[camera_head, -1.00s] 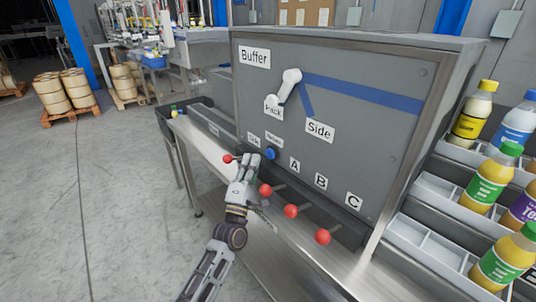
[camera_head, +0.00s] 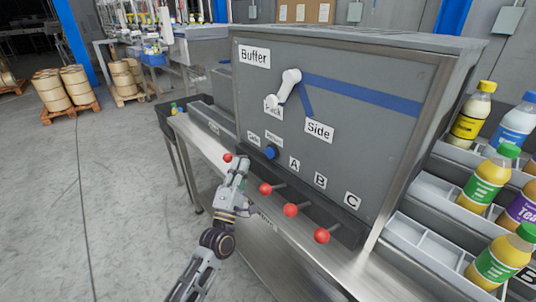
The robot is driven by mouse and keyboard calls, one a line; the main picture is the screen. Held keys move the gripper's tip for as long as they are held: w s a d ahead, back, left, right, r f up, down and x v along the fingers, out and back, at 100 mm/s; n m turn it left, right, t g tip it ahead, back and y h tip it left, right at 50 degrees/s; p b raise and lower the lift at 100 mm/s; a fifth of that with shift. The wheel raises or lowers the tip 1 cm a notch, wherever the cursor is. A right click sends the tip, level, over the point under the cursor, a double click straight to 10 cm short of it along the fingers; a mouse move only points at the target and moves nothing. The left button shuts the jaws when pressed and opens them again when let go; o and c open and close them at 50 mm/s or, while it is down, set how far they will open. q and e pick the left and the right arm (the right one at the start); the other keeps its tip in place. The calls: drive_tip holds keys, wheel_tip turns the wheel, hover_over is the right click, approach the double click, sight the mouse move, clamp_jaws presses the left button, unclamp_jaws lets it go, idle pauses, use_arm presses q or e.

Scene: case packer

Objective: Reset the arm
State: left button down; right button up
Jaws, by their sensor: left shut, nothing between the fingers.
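My left gripper (camera_head: 240,166) is in front of the grey Buffer panel (camera_head: 360,130), low and left of its middle. It is shut and empty, with its arm coming up from the bottom of the view. A red ball knob (camera_head: 228,157) shows just left of its fingertips; I cannot tell whether they touch. A blue button (camera_head: 271,152) sits a little to the right of the fingertips, apart from them. My right gripper is not in view.
Red knobs (camera_head: 290,210) stick out below labels A, B and C. Bottles (camera_head: 488,182) stand in racks at the right.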

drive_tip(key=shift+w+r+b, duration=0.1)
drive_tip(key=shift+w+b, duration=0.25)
